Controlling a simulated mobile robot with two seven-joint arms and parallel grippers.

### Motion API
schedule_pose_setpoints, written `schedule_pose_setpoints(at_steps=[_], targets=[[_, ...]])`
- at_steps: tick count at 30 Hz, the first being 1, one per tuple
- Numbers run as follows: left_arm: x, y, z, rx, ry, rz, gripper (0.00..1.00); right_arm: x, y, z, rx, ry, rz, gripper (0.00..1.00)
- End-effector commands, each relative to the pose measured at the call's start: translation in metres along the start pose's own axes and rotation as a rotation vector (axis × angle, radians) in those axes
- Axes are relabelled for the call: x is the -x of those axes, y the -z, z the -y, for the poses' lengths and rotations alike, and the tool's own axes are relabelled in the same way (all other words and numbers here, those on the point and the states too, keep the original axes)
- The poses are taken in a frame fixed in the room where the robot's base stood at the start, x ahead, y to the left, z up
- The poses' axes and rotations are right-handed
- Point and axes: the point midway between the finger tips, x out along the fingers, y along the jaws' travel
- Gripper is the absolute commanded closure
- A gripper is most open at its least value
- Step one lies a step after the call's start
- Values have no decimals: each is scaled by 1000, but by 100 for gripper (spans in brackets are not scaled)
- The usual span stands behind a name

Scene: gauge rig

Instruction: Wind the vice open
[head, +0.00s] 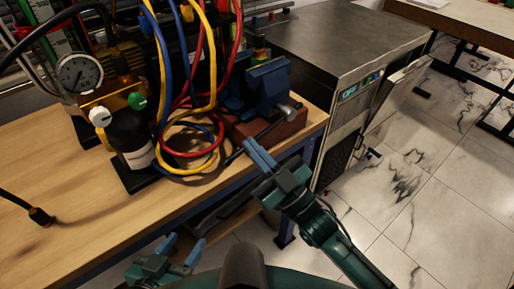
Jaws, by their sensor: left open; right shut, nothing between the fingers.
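The blue vice (268,86) stands on a reddish-brown block (288,131) at the right end of the bench. Its screw end (290,112) faces the front right, and a dark handle bar (268,130) slants from it down to the left. My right gripper (253,148) has its blue fingers shut and empty, just in front of the bar's lower part; I cannot tell whether they touch it. My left gripper (184,247) is open and empty, low in front of the bench edge. The gap between the vice jaws is not clear from here.
Looped red, yellow and blue hoses (190,150) lie left of the vice. A pressure gauge (80,76) and a black bottle (130,140) stand further left. A grey metal cabinet (345,45) is close on the right. The bench's (80,190) front left is mostly clear.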

Motion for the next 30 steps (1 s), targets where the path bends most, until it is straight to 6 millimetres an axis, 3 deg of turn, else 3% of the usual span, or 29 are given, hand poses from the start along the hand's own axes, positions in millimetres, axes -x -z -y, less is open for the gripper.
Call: schedule_pose_setpoints(at_steps=[30], targets=[[4, 1, 2, -5, 6, -21, 50, 8, -14, 0, 105, 63, 2, 100]])
